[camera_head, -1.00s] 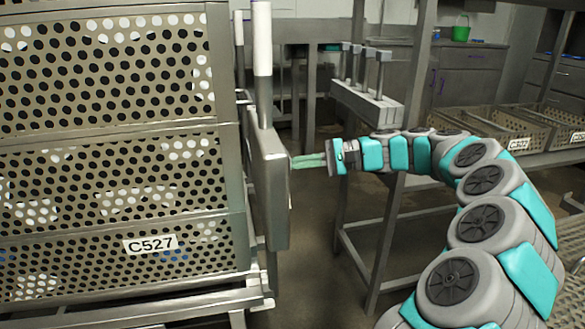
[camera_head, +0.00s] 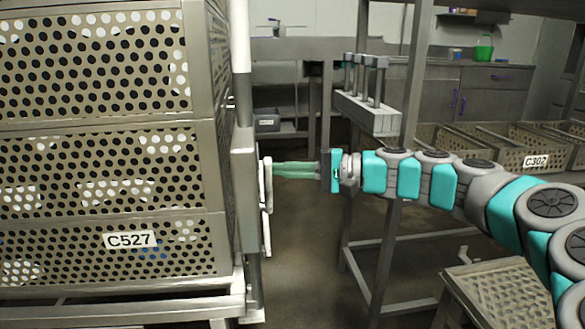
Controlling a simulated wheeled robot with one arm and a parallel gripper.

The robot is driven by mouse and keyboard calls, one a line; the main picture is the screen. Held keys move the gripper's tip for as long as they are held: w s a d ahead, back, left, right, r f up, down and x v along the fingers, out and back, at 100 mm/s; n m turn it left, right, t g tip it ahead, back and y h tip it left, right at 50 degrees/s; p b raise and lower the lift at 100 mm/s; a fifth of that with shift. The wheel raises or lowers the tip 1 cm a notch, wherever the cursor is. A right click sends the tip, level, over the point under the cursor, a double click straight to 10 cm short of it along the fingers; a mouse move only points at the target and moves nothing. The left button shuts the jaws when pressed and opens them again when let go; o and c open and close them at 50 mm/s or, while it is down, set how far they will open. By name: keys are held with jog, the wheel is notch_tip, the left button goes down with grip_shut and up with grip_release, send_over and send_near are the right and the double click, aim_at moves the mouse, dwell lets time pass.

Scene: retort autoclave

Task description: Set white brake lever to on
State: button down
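The white brake lever (camera_head: 267,208) is a long, narrow, upright piece on the right face of the grey panel (camera_head: 243,205) at the trolley's end. My gripper (camera_head: 273,170) points left from the right, with its green fingertips at the upper part of the lever. The fingers lie close together, almost in line in this view. I cannot tell whether they touch the lever or how far apart they are. The lever is seen nearly edge-on, and any marking for on or off cannot be seen.
A stack of perforated crates labelled C527 (camera_head: 95,165) fills the left side. A steel rack post (camera_head: 408,95) and frame stand behind my arm. A crate labelled C302 (camera_head: 537,160) sits on the right shelf. Bare floor (camera_head: 300,260) lies between trolley and rack.

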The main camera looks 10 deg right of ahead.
aim_at(268, 183)
jog(key=shift+s+a+f+b, duration=0.15)
jog(key=shift+s+f, duration=0.15)
jog(key=shift+s, duration=0.65)
jog(key=shift+s+d+f+b, duration=0.15)
jog(key=shift+s+f, duration=0.15)
jog(key=shift+s, duration=0.6)
jog(key=shift+s+a+f, duration=0.1)
jog(key=shift+a, duration=0.05)
